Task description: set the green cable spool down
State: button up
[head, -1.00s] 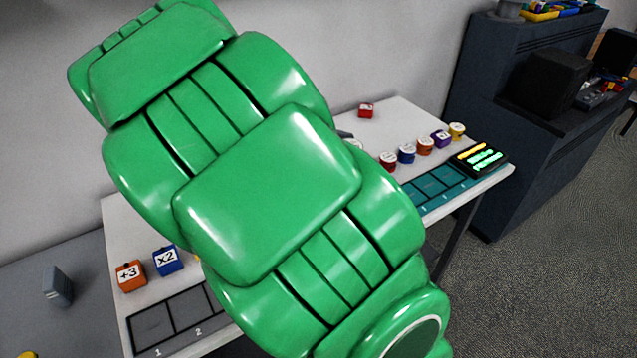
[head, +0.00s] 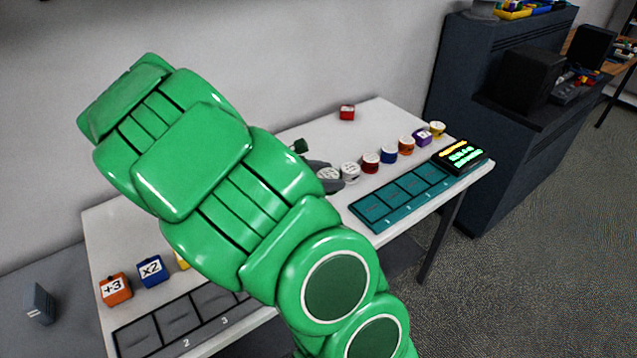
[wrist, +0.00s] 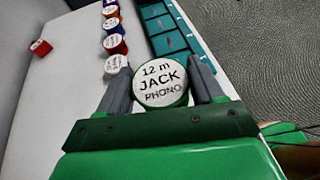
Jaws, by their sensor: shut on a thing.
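The green cable spool (wrist: 161,92) has a white top reading "12 m JACK PHONO" and a thin green edge in the wrist view. My gripper (wrist: 160,70) is shut on it, with one grey finger on each side. The spool looks upright. Whether its base touches the table (head: 385,118) or hangs just above cannot be told, as its lower part is hidden.
A teal slotted tray (head: 365,222) and a lit display (head: 460,155) lie in front. A red cube (head: 347,112) stands behind; bare tabletop surrounds it.

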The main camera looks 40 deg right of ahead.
aim_at(324, 170)
jog(key=w+d+f, duration=0.1)
jog(key=w, duration=0.2)
jog(key=w+d+f, duration=0.1)
jog(key=w, duration=0.1)
jog(key=shift+d+f, duration=0.35)
jog(key=w+f, duration=0.1)
jog(key=w+d+f, duration=0.1)
jog(key=w+f, duration=0.1)
jog(key=f, duration=0.1)
jog(key=shift+d, duration=0.25)
jog(key=shift+w+d+f, duration=0.3)
jog(key=shift+w+f, duration=0.15)
jog(key=shift+f, duration=1.85)
jog(key=o, duration=1.1)
jog(key=shift+w, duration=0.1)
